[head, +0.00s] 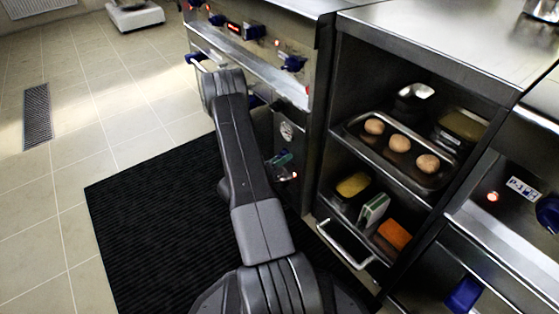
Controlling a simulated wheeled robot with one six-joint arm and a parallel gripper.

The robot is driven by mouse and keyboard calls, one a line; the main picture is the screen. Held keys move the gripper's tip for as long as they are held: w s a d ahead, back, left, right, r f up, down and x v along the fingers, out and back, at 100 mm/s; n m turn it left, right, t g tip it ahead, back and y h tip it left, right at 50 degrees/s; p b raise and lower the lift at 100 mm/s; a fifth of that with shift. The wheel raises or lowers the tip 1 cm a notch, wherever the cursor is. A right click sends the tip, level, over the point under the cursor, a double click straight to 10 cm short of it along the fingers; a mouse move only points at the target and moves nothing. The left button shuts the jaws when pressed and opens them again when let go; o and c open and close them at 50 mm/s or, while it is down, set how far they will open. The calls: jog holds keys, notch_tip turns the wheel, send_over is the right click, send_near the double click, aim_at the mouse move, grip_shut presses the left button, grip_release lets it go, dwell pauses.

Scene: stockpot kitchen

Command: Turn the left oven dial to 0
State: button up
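The steel oven front panel stands at the upper middle of the head view. A blue dial (217,19) is at the panel's left, and another blue dial (293,63) is at its right. A small red-lit display (245,30) lies between them. The left dial is small and seen at a slant; its setting cannot be read. My dark arm rises from the bottom middle and bends in front of the oven, below the panel. My gripper cannot be made out; the end of my arm is hidden behind its own links.
A steel shelf unit at the right holds a tray (375,153) with 3 round buns, and sponges (395,234) below. A pale bar handle (345,246) sticks out low. A black mat (150,215) covers the floor before the oven. Open tiled floor lies left.

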jog(key=c, duration=0.9)
jog(key=shift+c, duration=0.2)
